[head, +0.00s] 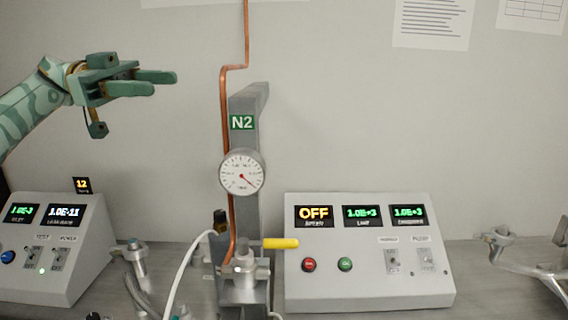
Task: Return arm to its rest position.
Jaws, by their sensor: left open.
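My left arm (30,112) comes in from the left edge. Its green left gripper (172,83) is raised in front of the wall, left of the copper pipe and above the left control box. Its two fingers point right and are apart, with nothing between them. The gripper touches nothing that I can see. My right gripper does not show.
A grey post with an N2 label (242,122), a round gauge (242,172) and a copper pipe (224,110) stands mid-view. A yellow-handled valve (280,243) is below. Control boxes stand left (60,285) and right (370,295). Metal fittings (500,238) are far right.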

